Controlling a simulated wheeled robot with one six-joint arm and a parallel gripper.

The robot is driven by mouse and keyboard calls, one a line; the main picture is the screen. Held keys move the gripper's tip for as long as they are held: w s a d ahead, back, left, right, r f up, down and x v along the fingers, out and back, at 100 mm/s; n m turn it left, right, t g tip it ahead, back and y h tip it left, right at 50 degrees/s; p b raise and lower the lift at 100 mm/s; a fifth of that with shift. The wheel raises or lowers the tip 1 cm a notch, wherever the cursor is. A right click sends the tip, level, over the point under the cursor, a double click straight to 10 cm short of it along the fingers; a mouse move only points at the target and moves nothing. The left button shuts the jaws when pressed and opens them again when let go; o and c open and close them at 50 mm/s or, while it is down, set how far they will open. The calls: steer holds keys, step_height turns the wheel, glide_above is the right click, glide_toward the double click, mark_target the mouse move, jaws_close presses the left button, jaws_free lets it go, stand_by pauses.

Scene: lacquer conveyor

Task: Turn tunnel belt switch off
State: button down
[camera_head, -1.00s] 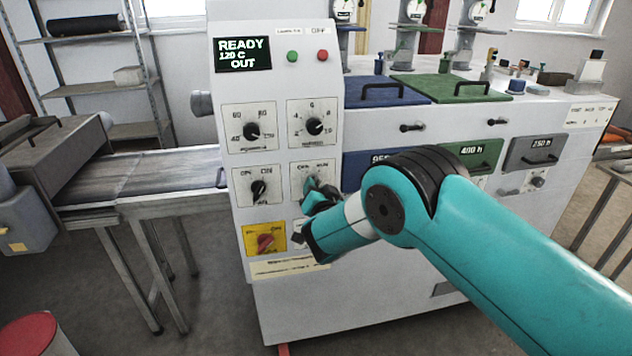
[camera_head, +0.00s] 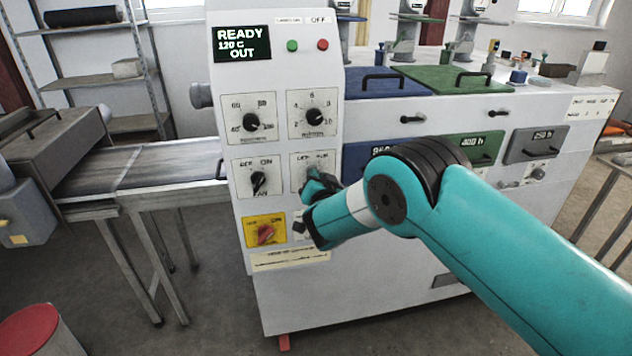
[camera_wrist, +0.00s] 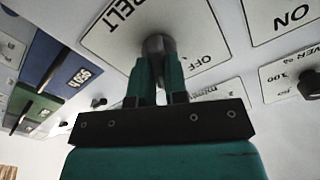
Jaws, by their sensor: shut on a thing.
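The belt switch is a dark round knob (camera_wrist: 158,46) on a white plate (camera_wrist: 108,42) lettered "BELT" and "OFF" in the wrist view, which is upside down. In the head view its plate (camera_head: 299,162) is in the right column of the control panel, below the upper-right dial, and the knob is mostly covered by my gripper. My gripper (camera_head: 316,183) is up against the plate. Its teal fingers (camera_wrist: 158,72) are shut on the knob, one on each side. The knob's pointer direction is hidden.
The fan switch (camera_head: 259,184) is just left of my gripper. A red switch on a yellow plate (camera_head: 265,233) is below left. Two dials (camera_head: 251,122) sit above. The display (camera_head: 241,45) reads "READY 120 C OUT".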

steer(key=n+b, duration=1.3)
steer(key=shift+a+n+b, duration=0.1)
steer(key=shift+n+b, duration=0.2)
stand_by(1.1)
steer(key=c, duration=1.1)
jaws_free()
steer(key=shift+a, duration=0.1)
steer(key=shift+c, duration=0.2)
steer(key=shift+s, duration=0.15)
steer(key=b+v, duration=0.7)
steer(key=v, duration=1)
